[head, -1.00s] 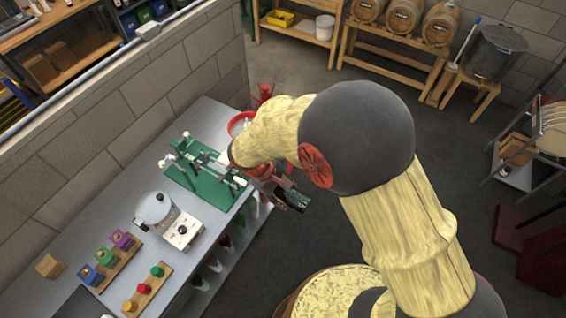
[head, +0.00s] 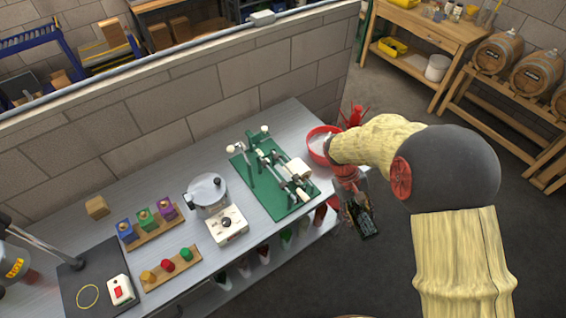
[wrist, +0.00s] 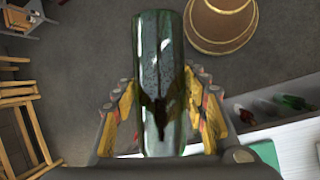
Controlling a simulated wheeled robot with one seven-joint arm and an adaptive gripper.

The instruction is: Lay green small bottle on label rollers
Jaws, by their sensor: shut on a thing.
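The dark green small bottle (head: 362,218) hangs tilted beyond the right edge of the bench, in my gripper (head: 350,190). In the wrist view the bottle (wrist: 160,65) lies between the two yellowish fingers of my gripper (wrist: 162,112), which is shut on it. The label rollers belong to a green-based labelling machine (head: 243,165) on the bench. Its rollers (head: 294,172) lie to the left of my gripper, apart from the bottle. My arm covers part of the area behind the gripper.
A red-rimmed round bowl (head: 320,147) stands beside the machine at the bench end. Left of the machine are a metal pot (head: 205,190), a white control box (head: 228,226) and wooden racks of coloured caps (head: 172,268). A block wall runs behind the bench (head: 290,115).

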